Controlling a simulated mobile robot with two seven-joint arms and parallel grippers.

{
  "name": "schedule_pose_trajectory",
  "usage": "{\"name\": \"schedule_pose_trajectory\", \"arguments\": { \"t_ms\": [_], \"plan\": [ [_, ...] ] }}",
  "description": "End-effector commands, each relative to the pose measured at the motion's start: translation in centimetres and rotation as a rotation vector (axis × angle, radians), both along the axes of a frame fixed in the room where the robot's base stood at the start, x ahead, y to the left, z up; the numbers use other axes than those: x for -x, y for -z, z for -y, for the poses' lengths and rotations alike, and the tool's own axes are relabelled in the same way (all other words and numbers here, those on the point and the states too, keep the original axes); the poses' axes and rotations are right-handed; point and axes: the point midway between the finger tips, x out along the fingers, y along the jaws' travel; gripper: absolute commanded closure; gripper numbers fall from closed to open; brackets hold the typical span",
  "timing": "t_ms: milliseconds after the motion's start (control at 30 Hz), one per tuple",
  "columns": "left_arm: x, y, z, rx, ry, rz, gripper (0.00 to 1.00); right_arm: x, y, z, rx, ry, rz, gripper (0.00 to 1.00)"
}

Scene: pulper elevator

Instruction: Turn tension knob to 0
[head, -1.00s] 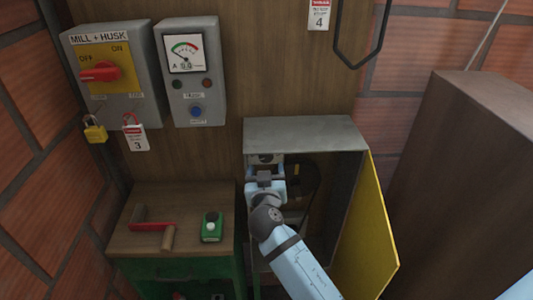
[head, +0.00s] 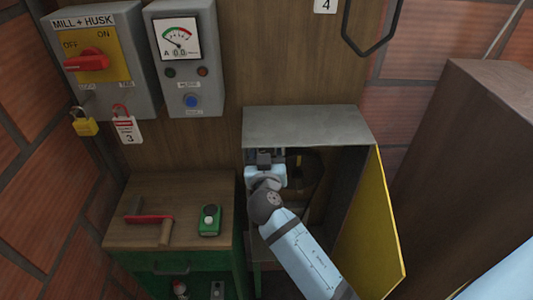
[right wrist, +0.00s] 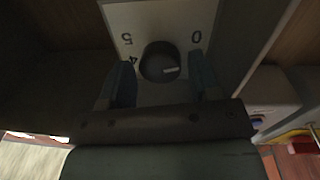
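The tension knob (right wrist: 158,62) is a round black knob with a short white mark, on a pale dial plate (right wrist: 182,18). The numerals 0, 5 and 4 show upside down around it. The white mark sits on the knob's lower right side and does not point at the 0 in the upper right. My right gripper (right wrist: 161,78) is open, one finger on each side of the knob, with gaps visible. In the head view my right gripper (head: 265,156) reaches into the open cabinet (head: 308,124), and the knob is hidden there. My left gripper is not in view.
The cabinet's yellow door (head: 376,235) stands open right of my arm. A wooden-topped green bench (head: 125,238) left of it holds a red-and-wood tool (head: 150,219) and a green device (head: 209,220). A switch box (head: 105,58) and a meter box (head: 184,75) hang above.

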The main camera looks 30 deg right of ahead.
Motion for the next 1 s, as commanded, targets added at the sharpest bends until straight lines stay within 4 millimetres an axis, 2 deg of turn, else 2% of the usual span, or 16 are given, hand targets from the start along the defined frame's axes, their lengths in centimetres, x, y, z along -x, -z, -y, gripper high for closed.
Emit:
{"name": "schedule_pose_trajectory", "arguments": {
  "t_ms": [33,133,167,500,767,800,900,1000],
  "plan": [
    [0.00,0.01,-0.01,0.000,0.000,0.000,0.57,0.00,0.00,0.00,0.000,0.000,0.000,0.55],
    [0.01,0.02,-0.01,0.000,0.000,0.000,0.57,0.01,0.01,0.01,0.000,0.000,0.000,0.78],
    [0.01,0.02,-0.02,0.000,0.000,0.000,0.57,0.00,0.00,0.01,0.000,0.000,0.000,0.81],
    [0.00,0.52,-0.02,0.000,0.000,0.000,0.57,0.01,0.04,0.07,0.114,0.001,-0.055,0.81],
    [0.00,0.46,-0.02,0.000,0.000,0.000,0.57,0.00,-0.04,0.09,0.124,0.001,-0.058,0.81],
    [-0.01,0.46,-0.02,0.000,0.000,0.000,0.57,0.00,-0.05,0.10,0.124,0.001,-0.058,0.53],
    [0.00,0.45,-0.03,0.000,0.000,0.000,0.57,0.00,-0.04,0.09,0.124,0.001,-0.058,0.32],
    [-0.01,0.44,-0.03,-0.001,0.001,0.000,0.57,0.00,-0.04,0.08,0.122,0.001,-0.058,0.32]
  ]
}}
